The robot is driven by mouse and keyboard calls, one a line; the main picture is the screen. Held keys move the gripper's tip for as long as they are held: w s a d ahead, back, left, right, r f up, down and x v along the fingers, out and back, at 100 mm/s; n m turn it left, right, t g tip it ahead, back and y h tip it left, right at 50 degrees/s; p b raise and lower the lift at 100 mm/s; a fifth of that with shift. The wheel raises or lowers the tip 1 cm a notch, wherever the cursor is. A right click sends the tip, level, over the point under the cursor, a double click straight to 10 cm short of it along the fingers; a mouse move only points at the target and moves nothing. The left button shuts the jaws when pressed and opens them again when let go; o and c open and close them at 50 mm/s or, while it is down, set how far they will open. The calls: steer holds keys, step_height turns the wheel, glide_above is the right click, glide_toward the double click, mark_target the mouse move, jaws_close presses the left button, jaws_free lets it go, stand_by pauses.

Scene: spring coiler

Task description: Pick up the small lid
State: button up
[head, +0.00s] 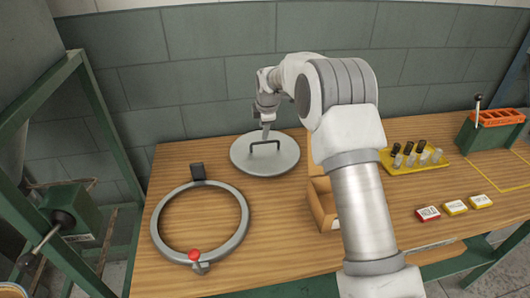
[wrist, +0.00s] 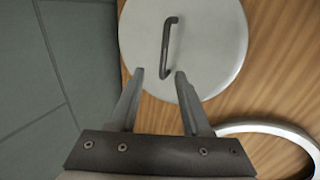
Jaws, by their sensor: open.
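The small lid (head: 250,160) is a round grey-white disc with a dark bar handle (head: 264,144) on top. It lies flat on the wooden table, towards the back left. In the wrist view the lid (wrist: 215,50) fills the upper middle, with its handle (wrist: 168,45) running lengthwise just beyond the fingertips. My gripper (wrist: 160,73) is open and empty, its two fingers over the near edge of the lid. In the head view my gripper (head: 266,132) is at the handle, partly hidden by my wrist; whether it touches cannot be told.
A grey clamp ring (head: 243,232) with a red knob (head: 193,254) lies in front of the lid. A wooden box (head: 322,215) is partly behind my arm. A yellow tray (head: 415,166), small boxes (head: 428,213) and an orange-topped rack (head: 497,118) are at right. A wall (head: 190,80) stands behind.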

mark_target(265, 142)
steer(key=x, duration=0.2)
steer(key=shift+w+f, duration=0.15)
steer(key=shift+f, duration=0.1)
steer(key=f, duration=0.2)
steer(key=w+f, duration=0.1)
steer(key=f, duration=0.1)
steer(key=shift+d, duration=0.4)
steer(key=shift+w+a+f, duration=0.1)
steer(key=shift+w+f, duration=0.2)
steer(key=shift+f, duration=0.25)
jaws_close()
steer(key=shift+r, duration=0.1)
stand_by(0.4)
